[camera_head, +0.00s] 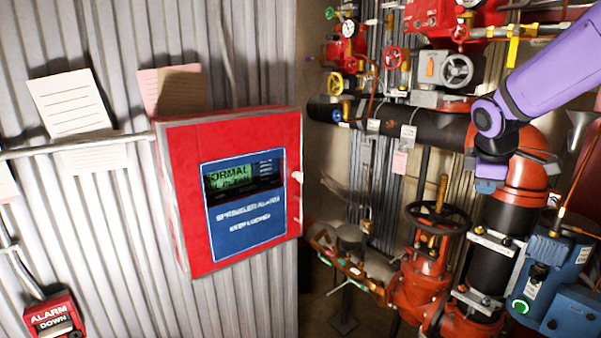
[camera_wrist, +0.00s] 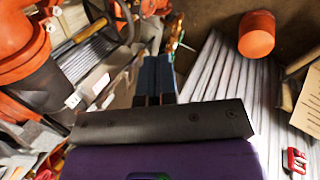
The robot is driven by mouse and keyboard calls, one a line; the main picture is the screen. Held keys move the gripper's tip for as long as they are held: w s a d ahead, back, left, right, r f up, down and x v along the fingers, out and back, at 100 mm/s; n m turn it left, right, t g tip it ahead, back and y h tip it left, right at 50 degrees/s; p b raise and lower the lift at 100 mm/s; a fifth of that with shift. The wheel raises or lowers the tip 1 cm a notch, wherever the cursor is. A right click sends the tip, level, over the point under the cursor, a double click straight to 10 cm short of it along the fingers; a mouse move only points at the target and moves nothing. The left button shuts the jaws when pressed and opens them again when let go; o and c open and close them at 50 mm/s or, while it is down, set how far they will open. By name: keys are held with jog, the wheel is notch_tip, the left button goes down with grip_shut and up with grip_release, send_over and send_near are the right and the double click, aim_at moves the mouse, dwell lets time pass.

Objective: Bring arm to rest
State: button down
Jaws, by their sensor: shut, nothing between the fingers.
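My gripper (camera_wrist: 153,82) shows in the wrist view, with its two dark blue fingers side by side, shut and empty. The dark bar and purple wrist body fill the bottom of that view. In the head view my purple arm (camera_head: 555,70) comes in from the upper right and bends down at a joint in front of the red and black pipework. No object is held.
A red alarm panel (camera_head: 180,190) hangs on the corrugated wall. A black handwheel valve (camera_head: 437,218), an orange-red pipe elbow (camera_head: 530,165) and a blue box (camera_head: 550,270) crowd the right side near my arm. A red alarm box (camera_head: 55,318) is at lower left.

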jog(key=s+a+r+m+y, duration=0.1)
jog(key=s+a+m, duration=0.2)
jog(key=s, duration=0.6)
jog(key=s+a+r+m+y, duration=0.1)
jog(key=s+a+m, duration=0.1)
jog(key=s+m, duration=0.3)
jog(key=s+a+r+m+t+y, duration=0.1)
jog(key=s+a+r+m, duration=0.1)
jog(key=s, duration=1.1)
jog(key=shift+a+m, duration=0.8)
jog(key=shift+m, duration=0.2)
